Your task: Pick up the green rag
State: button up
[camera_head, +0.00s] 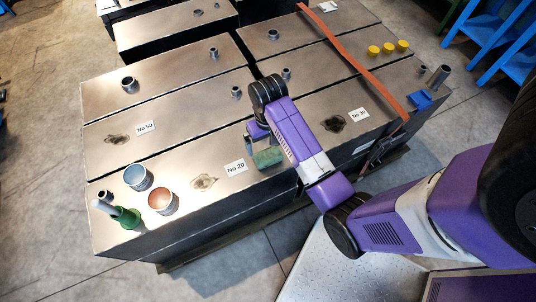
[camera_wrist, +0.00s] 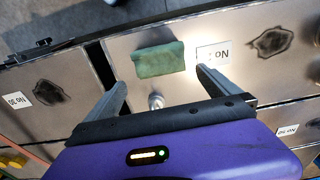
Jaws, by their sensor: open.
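The green rag (camera_head: 268,157) is a small folded block lying on the metal box top, just right of the "No 20" label in the head view. It also shows in the wrist view (camera_wrist: 159,59), ahead of my gripper and between the lines of its two fingers. My gripper (camera_wrist: 163,82) is open and empty, with its fingers spread wider than the rag. In the head view my purple gripper (camera_head: 257,134) is beside the rag, and the arm hides part of the area around it. The height of the fingertips above the box is hard to tell.
A blue-rimmed cup (camera_head: 138,178), a copper-coloured cup (camera_head: 162,201) and a green bottle-like item (camera_head: 127,217) stand at the left end. An orange strap (camera_head: 345,58) crosses the boxes. A metal stub (camera_wrist: 156,101) stands near the fingers.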

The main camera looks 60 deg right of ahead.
aim_at(267, 154)
jog(key=shift+s, duration=0.1)
jog(key=shift+a+f, duration=0.1)
jog(key=shift+f, duration=0.25)
jog(key=shift+s+a+f, duration=0.1)
jog(key=shift+f, duration=1.65)
jog(key=shift+s+a+f, duration=0.1)
jog(key=shift+f, duration=1.6)
jog(key=c, duration=1.2)
jog(key=shift+r, duration=0.15)
jog(key=shift+r+p, duration=2.9)
jog(key=shift+r, duration=7)
